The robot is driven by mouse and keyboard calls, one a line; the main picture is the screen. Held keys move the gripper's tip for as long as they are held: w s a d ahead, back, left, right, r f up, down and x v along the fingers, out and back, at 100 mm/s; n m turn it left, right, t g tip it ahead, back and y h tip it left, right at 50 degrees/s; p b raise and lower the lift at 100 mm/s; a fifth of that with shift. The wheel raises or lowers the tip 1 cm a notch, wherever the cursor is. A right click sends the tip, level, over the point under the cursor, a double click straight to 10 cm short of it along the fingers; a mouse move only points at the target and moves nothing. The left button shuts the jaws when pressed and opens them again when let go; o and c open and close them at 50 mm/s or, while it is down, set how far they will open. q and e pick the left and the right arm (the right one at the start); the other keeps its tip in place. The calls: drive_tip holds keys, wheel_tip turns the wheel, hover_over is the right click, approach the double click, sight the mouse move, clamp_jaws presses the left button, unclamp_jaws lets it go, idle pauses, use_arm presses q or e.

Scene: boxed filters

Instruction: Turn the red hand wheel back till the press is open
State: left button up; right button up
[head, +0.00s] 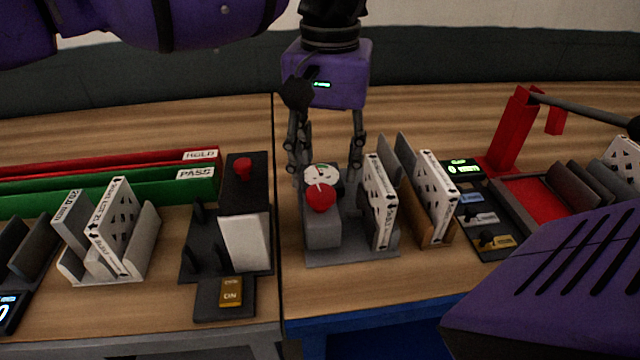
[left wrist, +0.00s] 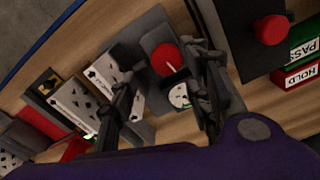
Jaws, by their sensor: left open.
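The small press (head: 322,235) stands on the table in the middle of the head view. Its red hand wheel (head: 321,197), with a white mark, sits on top, in front of a round dial (head: 322,176). A white patterned box (head: 379,205) stands upright at the press's right side; I cannot tell whether it is clamped. My left gripper (head: 325,178) points down over the press, open and empty, its fingers either side of the dial. In the left wrist view the wheel (left wrist: 165,59) shows between the fingers; contact cannot be told. My right gripper is out of view.
Another white box (head: 437,195) stands in a tan holder close right. A black stand with a red knob (head: 243,168) is close left. Green PASS (head: 150,184) and red HOLD trays lie further left. A red lever press (head: 510,130) stands right. Bare table lies behind.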

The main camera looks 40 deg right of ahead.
sight(326, 193)
use_arm(q)
wheel_tip(326, 193, down, 3)
drive_tip(key=shift+w+f, duration=0.1)
drive_tip(key=shift+w, duration=0.05)
drive_tip(key=shift+f, duration=1)
drive_tip(key=c, duration=1)
drive_tip(key=shift+c, duration=0.2)
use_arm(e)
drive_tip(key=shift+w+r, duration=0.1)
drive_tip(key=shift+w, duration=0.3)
